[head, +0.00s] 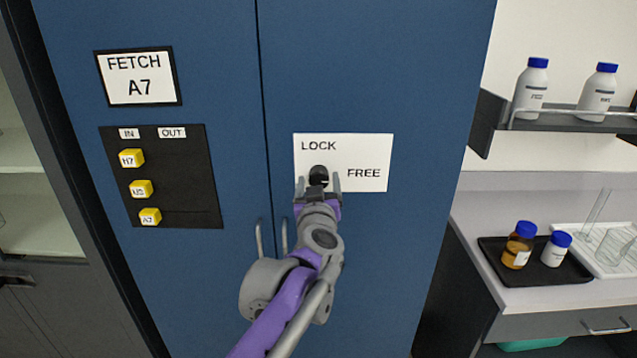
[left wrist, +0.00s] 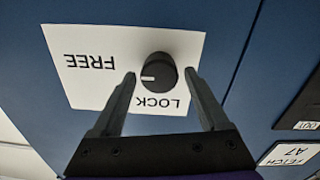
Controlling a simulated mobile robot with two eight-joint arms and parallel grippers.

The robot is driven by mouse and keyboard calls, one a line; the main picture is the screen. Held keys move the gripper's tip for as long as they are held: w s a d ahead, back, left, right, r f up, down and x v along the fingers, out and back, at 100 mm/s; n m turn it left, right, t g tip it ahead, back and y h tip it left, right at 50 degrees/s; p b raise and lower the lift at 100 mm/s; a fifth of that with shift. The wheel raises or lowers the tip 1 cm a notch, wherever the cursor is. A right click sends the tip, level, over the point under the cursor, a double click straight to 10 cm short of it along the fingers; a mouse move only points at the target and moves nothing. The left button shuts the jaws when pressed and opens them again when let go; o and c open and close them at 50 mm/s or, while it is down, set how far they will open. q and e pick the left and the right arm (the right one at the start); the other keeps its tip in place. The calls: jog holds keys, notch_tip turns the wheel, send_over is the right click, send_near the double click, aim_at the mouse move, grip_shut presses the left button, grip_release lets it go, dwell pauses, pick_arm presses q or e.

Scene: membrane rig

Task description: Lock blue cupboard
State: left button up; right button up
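The blue cupboard (head: 385,60) has two closed doors with a white label plate (head: 375,150) on the right one. The plate reads LOCK at upper left and FREE at right. A round black knob (head: 318,173) sits on the plate; it also shows in the left wrist view (left wrist: 160,68). There its white mark points toward the FREE side. My left gripper (head: 318,183) is open in front of the knob, its fingers (left wrist: 160,80) on either side with visible gaps. Part of the knob is hidden in the head view. My right gripper is not in view.
Two door handles (head: 284,236) stand out beside my left arm. The left door carries a FETCH A7 sign (head: 140,77) and a black IN/OUT board (head: 185,190) with yellow tags. At right are a bottle shelf (head: 560,124) and a counter with a black tray (head: 540,278).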

pick_arm(q)
jog(key=c, duration=1.1)
jog(key=shift+c, duration=0.2)
jog(key=shift+n, duration=0.3)
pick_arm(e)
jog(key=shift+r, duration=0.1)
pick_arm(q)
jog(key=n, duration=0.3)
jog(key=shift+n+p, duration=0.3)
jog(key=shift+p, duration=0.1)
jog(key=n+p, duration=0.1)
jog(key=n, duration=0.3)
jog(key=shift+n, duration=0.4)
jog(key=n+p, duration=0.1)
jog(key=n, duration=0.3)
jog(key=shift+n, duration=0.3)
jog(key=shift+f+n+p, duration=0.15)
jog(key=shift+n+p, duration=0.35)
jog(key=shift+n, duration=1.7)
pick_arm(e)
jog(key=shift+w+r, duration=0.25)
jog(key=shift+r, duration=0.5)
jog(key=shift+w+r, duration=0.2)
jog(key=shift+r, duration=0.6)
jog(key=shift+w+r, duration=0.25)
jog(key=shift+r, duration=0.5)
